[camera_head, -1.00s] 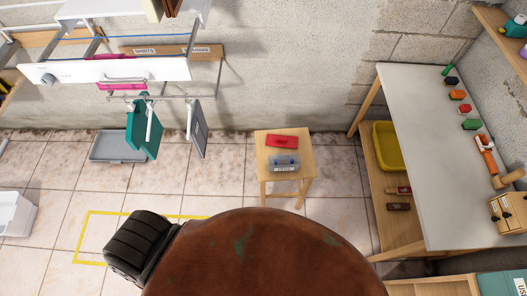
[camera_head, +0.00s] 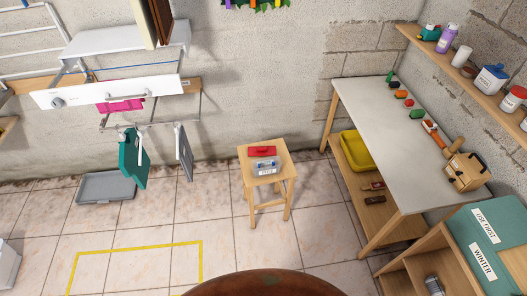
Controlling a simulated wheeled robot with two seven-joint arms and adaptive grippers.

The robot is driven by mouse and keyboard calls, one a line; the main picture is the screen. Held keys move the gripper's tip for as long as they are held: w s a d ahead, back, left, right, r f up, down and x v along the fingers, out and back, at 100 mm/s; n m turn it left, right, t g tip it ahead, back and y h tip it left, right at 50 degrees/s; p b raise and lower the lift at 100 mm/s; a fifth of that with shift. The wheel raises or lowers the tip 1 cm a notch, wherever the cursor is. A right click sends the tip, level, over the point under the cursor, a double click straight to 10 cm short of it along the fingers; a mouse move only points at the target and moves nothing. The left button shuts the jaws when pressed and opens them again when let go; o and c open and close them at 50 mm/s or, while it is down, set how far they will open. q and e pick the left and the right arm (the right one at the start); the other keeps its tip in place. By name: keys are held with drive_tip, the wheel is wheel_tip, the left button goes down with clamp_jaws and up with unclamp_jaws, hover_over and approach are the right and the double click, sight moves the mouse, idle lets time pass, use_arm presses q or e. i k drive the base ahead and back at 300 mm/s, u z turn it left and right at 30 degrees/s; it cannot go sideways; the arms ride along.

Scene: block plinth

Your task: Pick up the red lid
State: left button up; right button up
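The red lid (camera_head: 262,151) lies on top of a small wooden stool (camera_head: 246,163), towards its back edge. Just in front of it on the same stool top is a small clear or bluish container (camera_head: 266,168) with a white label, too small to read. The lid looks flat and apart from or just touching the container; I cannot tell which. Neither of my grippers shows in the head view.
A white-topped workbench (camera_head: 393,133) with small coloured items stands right of the stool, a yellow tub (camera_head: 357,152) on its lower shelf. A wall rack hangs at left, above a grey tray (camera_head: 105,187). A yellow floor outline (camera_head: 140,248) lies front left. Floor around the stool is clear.

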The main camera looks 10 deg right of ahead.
sight(258, 150)
drive_tip(key=u, duration=0.05)
drive_tip(key=i, duration=0.95)
drive_tip(key=u, duration=0.35)
